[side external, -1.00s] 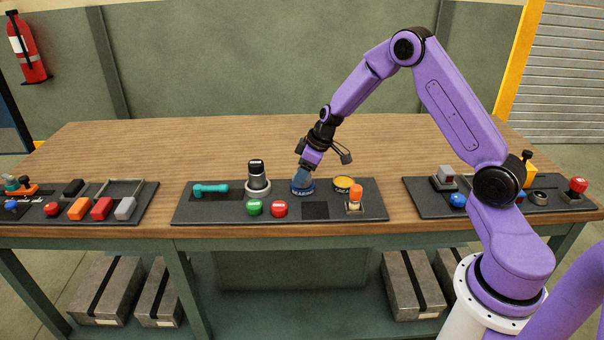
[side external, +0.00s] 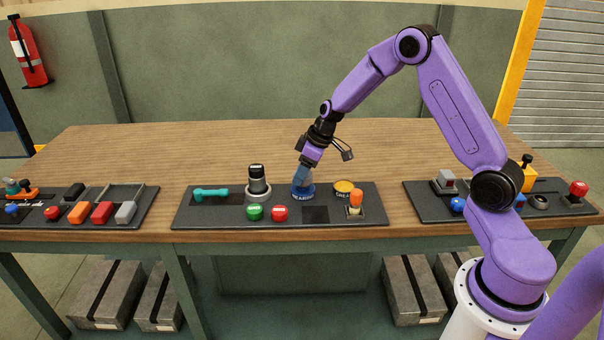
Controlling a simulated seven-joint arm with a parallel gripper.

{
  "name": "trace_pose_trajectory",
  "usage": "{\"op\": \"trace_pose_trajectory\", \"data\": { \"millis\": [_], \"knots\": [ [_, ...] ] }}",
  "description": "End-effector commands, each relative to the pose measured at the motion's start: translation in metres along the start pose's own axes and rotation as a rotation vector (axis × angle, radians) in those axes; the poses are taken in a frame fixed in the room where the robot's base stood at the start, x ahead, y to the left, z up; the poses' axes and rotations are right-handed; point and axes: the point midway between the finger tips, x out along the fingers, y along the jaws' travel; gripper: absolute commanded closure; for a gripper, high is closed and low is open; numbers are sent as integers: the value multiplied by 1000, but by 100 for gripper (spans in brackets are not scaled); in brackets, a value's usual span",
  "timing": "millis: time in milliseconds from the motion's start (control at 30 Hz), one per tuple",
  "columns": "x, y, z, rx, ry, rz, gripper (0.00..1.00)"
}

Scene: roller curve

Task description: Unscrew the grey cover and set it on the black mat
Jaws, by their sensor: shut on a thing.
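My gripper (side external: 301,180) points down at a round blue piece (side external: 302,193) with pale lettering on the middle panel. Its jaws are shut on this piece, low over the panel. The fingers hide its upper part, so I cannot tell whether a grey cover is between them. A dark cylinder with a grey band and grey base ring (side external: 258,197) stands upright to the left, apart from my gripper. It may be the grey cover.
A green button (side external: 255,212) and red button (side external: 280,213) sit left of the mat. An orange-topped switch (side external: 355,203) and yellow round piece (side external: 344,187) are to the right. A teal handle (side external: 211,194) lies at left. Wooden table behind the panel is clear.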

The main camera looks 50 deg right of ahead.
Motion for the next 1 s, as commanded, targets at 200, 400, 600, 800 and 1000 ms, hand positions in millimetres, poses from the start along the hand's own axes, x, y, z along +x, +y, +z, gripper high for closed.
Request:
{"op": "trace_pose_trajectory", "data": {
  "millis": [200,400,600,800,1000],
  "knots": [
    [-5,0,-2,0,0,1,94],
    [-5,0,-2,0,0,1,94],
    [-7,0,-3,0,2,2,94],
    [-19,1,-8,0,2,2,94],
    [-30,0,-13,-1,2,2,94]
  ]
}}
